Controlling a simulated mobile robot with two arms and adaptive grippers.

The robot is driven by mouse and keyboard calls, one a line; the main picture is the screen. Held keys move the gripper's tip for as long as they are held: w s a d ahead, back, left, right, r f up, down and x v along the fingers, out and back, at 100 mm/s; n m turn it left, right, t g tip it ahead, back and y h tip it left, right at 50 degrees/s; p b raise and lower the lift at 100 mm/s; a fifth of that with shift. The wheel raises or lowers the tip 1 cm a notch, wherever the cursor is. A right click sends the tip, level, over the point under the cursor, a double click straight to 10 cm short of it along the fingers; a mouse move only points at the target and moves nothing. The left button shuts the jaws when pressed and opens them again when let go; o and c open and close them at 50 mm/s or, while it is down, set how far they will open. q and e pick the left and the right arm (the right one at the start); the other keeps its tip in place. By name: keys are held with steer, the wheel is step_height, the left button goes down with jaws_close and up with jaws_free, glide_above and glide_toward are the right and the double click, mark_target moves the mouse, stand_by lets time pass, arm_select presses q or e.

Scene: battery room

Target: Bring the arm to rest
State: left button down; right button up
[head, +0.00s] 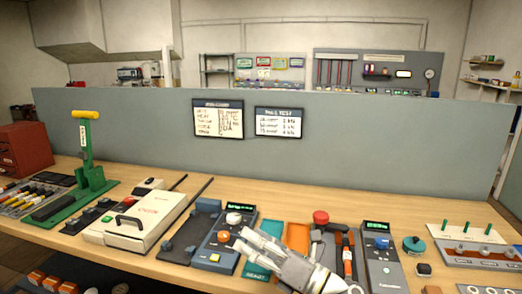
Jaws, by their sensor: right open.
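My right gripper (252,243) reaches in from the bottom edge, right of the middle, its fingers pointing up and left. It is open, and I see nothing between its fingers. It is over the front part of the wooden bench (345,212), in front of a teal tray (269,232) and partly covering it. Whether it touches anything below cannot be told. My left gripper is not in view.
Left of the gripper is a blue device with a green display (240,209). Right of it are an orange tray (298,236), a red-knobbed tool (320,217) and a grey meter (378,246). A green lever press (88,165) stands far left. A grey partition (350,165) closes the back.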

steer(key=s+d+f+m+t+h, duration=0.25)
steer(key=d+f+m+h, duration=0.6)
steer(key=m, duration=0.65)
steer(key=s+d+f+m+t+h, duration=0.1)
steer(key=s+d+f+m+h, duration=0.3)
steer(key=d+f+m+h, duration=0.7)
steer(key=s+d+f+m+g+y, duration=0.1)
steer(key=s+f+m+g, duration=0.25)
steer(key=s, duration=0.55)
steer(key=s+d+f+m+g+y, duration=0.1)
steer(key=s+f+m+g, duration=0.3)
steer(key=s, duration=0.4)
steer(key=s+d+f+m+g, duration=0.15)
steer(key=s+m+g, duration=0.3)
steer(key=s, duration=0.45)
steer(key=s+a+f+x, duration=0.1)
steer(key=s+x, duration=0.2)
steer(key=x, duration=1)
steer(key=s+x, duration=0.3)
steer(key=x, duration=1)
steer(key=s+d+f+g, duration=0.1)
steer(key=s+d+f, duration=0.1)
steer(key=s+f, duration=1.4)
steer(key=shift+s+d, duration=0.4)
steer(key=shift+s, duration=0.2)
steer(key=shift+f+g, duration=0.1)
steer(key=shift+g, duration=0.15)
